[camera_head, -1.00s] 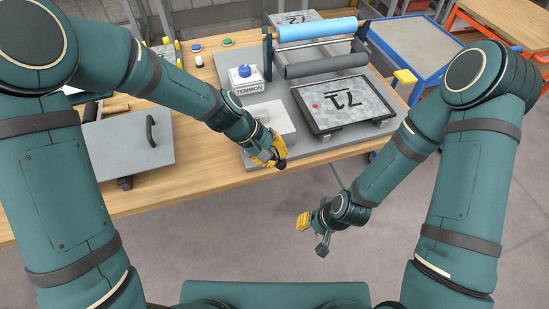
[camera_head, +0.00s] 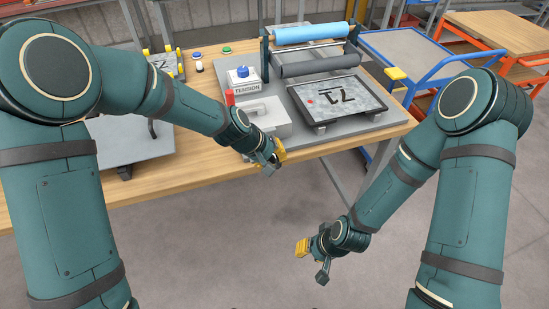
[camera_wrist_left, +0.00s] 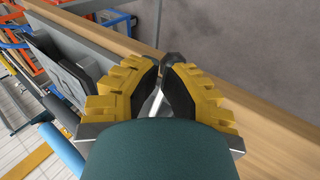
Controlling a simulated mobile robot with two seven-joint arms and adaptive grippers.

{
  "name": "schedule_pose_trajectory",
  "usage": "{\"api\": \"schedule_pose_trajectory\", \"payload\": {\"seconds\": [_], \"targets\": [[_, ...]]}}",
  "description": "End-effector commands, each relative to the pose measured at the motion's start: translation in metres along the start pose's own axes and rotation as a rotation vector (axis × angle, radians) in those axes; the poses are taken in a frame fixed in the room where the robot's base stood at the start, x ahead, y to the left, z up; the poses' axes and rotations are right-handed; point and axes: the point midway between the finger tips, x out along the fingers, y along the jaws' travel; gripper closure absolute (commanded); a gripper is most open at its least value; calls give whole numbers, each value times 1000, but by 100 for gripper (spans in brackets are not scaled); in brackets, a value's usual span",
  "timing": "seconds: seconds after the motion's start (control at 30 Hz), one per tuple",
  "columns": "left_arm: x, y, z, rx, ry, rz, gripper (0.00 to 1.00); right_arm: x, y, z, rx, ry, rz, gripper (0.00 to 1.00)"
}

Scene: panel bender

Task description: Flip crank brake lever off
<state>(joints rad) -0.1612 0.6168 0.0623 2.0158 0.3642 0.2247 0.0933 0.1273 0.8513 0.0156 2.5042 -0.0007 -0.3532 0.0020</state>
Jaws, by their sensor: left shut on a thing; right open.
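My left gripper (camera_head: 272,158) is at the front edge of the workbench, just in front of a pale box (camera_head: 270,115) with a handle on top. In the left wrist view its yellow fingers (camera_wrist_left: 160,85) close around a thin metal rod (camera_wrist_left: 155,101), with a dark knob (camera_wrist_left: 172,61) at the fingertips. I cannot tell whether this is the crank brake lever. A small red upright part (camera_head: 229,97) shows beside my left forearm, its lower part hidden. My right gripper (camera_head: 313,259) is open and empty over the floor.
The machine has a blue roller (camera_head: 310,32), a dark roller (camera_head: 322,65) and a framed plate (camera_head: 340,100). A TENSION block with a blue knob (camera_head: 242,73) stands left of it. A blue cart (camera_head: 400,55) stands behind right. Floor in front is clear.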

Motion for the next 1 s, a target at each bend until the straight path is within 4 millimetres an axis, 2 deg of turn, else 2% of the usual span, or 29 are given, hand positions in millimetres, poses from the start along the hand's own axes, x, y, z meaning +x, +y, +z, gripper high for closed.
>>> {"api": "schedule_pose_trajectory", "payload": {"seconds": [0.4,0.83,1.0], "targets": [[-13,9,-2,0,-1,0,100,-12,-4,-1,0,0,0,66],[-13,8,-2,0,-1,0,100,-12,-4,2,1,-7,0,66],[-24,12,-5,1,0,0,100,-20,-7,2,2,-9,0,66]]}}
